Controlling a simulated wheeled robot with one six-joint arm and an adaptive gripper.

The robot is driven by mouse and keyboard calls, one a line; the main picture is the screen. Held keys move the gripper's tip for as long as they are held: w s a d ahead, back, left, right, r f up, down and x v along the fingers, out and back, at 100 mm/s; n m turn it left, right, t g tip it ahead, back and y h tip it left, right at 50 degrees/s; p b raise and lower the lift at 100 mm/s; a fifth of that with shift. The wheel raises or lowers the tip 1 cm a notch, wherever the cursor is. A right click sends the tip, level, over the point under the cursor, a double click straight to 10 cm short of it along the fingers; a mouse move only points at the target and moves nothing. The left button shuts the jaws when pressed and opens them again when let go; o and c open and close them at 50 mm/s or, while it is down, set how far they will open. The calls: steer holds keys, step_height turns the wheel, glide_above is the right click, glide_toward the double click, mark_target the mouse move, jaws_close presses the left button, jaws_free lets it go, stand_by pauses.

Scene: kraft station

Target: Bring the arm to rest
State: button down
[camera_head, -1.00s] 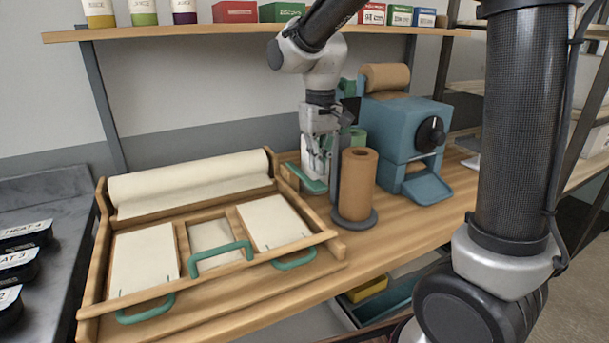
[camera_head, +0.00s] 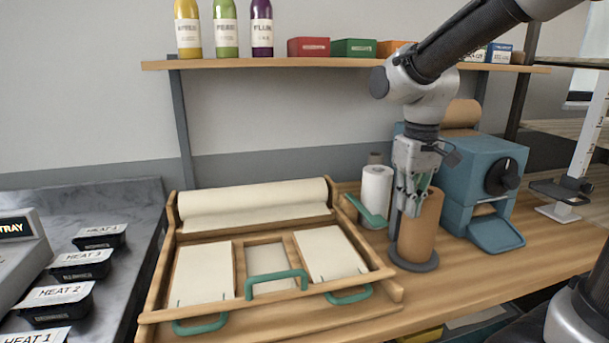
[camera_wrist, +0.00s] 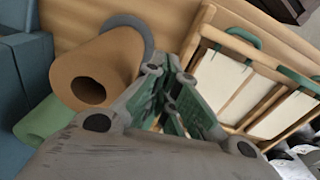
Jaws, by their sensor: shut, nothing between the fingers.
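My gripper (camera_head: 414,200) is shut and empty. In the head view it points down in front of the brown paper roll (camera_head: 422,228) on its grey stand, hiding part of it. I cannot tell whether it touches the roll. In the wrist view the closed green fingers (camera_wrist: 176,112) are at the middle, with the brown roll (camera_wrist: 98,70) to their left and the wooden tray (camera_wrist: 205,40) to their right. My arm reaches in from the upper right, in front of the shelf.
A blue machine (camera_head: 475,180) stands right of the roll, and a white roll (camera_head: 376,190) stands left of it. The wooden tray (camera_head: 160,300) holds paper sheets. Bottles and boxes line the shelf (camera_head: 250,63). Black containers (camera_head: 85,265) sit on the marble counter.

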steer(key=s+d+r+m+t, duration=0.3)
steer(key=s+d+t, duration=0.1)
steer(key=s+d, duration=0.7)
steer(key=s, duration=0.3)
steer(key=shift+r, duration=0.4)
